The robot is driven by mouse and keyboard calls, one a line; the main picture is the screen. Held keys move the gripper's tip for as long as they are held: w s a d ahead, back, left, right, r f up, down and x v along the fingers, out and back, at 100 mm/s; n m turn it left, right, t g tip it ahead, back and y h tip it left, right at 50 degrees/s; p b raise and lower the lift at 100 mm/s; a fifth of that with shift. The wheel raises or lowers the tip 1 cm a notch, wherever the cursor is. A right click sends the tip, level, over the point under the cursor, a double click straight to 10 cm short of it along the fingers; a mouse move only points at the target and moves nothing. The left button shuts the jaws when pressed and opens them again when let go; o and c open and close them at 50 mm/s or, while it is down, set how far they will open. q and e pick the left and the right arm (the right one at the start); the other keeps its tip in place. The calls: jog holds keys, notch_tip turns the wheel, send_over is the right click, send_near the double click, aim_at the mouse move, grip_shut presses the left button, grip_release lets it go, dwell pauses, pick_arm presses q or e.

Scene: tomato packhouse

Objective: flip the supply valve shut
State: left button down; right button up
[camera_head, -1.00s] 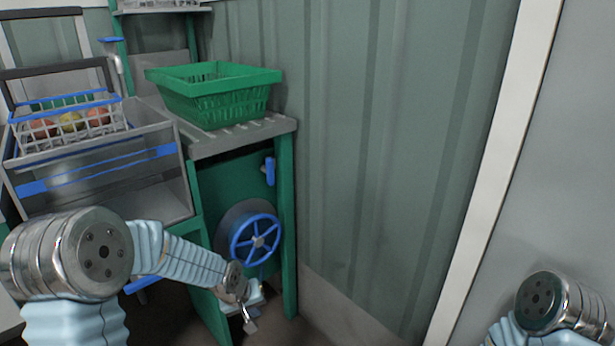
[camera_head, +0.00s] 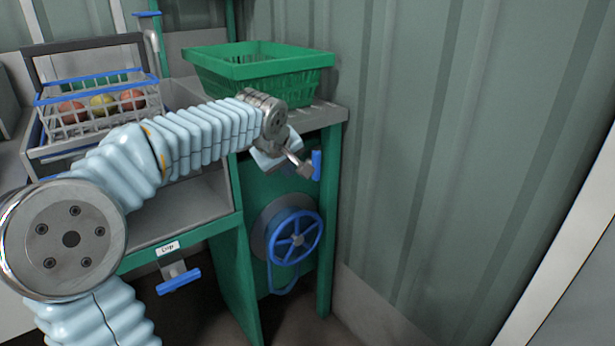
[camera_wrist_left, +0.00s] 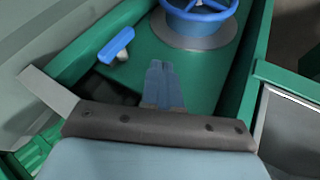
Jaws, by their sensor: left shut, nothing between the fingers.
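A small blue lever handle (camera_head: 316,165) sits upright on the green panel (camera_head: 275,192) under the shelf, above a blue handwheel (camera_head: 294,238). I take this lever for the supply valve. My left gripper (camera_head: 306,170) is just left of the lever in the head view, with its tips close to it. In the left wrist view the lever (camera_wrist_left: 116,45) lies left of my shut, empty fingers (camera_wrist_left: 163,80), with a visible gap sideways. The handwheel (camera_wrist_left: 197,12) is beyond the fingertips there. My right gripper is not in view.
A green basket (camera_head: 262,70) stands on the shelf above my left forearm. A wire basket (camera_head: 98,105) with fruit is at the left. Another blue handle (camera_head: 178,281) hangs under the grey bay. A green post (camera_head: 328,220) stands right of the handwheel; corrugated wall lies beyond.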

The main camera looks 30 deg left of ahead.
aim_at(316, 166)
pick_arm(q)
jog(key=w+f, duration=0.8)
jog(key=w, duration=0.1)
jog(key=shift+w+p, duration=0.2)
jog(key=shift+p, duration=0.1)
